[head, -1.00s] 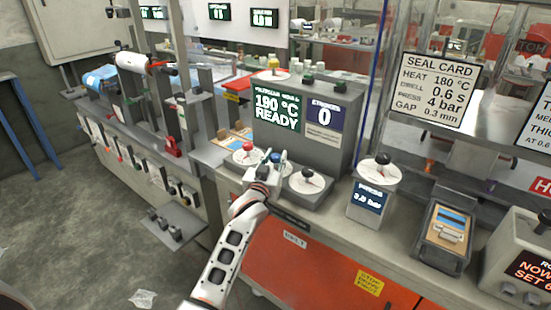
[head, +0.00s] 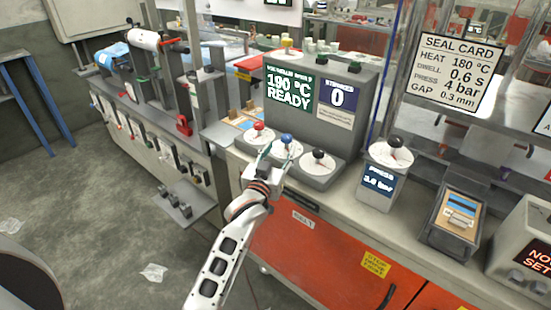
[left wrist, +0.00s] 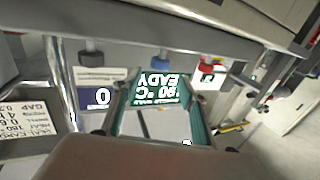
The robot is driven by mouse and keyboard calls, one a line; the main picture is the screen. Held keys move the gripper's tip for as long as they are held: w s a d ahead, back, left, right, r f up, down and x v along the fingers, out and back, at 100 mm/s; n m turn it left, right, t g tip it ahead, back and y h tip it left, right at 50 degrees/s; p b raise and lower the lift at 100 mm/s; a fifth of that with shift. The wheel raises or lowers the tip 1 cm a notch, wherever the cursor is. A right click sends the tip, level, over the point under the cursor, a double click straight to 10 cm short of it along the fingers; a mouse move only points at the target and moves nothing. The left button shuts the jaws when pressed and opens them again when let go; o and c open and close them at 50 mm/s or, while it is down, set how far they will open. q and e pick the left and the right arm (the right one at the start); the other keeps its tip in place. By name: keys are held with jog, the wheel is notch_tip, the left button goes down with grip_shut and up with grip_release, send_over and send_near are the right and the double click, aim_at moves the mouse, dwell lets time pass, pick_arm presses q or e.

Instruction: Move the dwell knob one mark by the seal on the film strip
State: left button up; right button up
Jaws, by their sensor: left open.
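Three dials stand in front of the grey sealer box: a red knob (head: 258,126), a blue knob (head: 286,138) and a black knob (head: 319,155). I cannot read which is the dwell knob. My left gripper (head: 279,152) is open and empty just in front of the blue knob. In the left wrist view, the blue knob (left wrist: 145,56) appears beyond the gap between the green-lined fingers (left wrist: 156,88), apart from both. A tan tray with a blue-and-white strip (head: 463,212), possibly the film strip, lies at right; its seal is too small to judge. My right gripper is out of view.
The box display (head: 290,92) reads about 190 °C READY; the counter (head: 337,98) reads 0. The seal card (head: 457,72) lists dwell 0.6 s. A press unit (head: 378,182) with another black knob stands to the right of the dials. A tall post rises behind it.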

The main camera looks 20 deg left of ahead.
pick_arm(q)
jog(key=shift+s+d, duration=0.1)
jog(key=shift+s, duration=2)
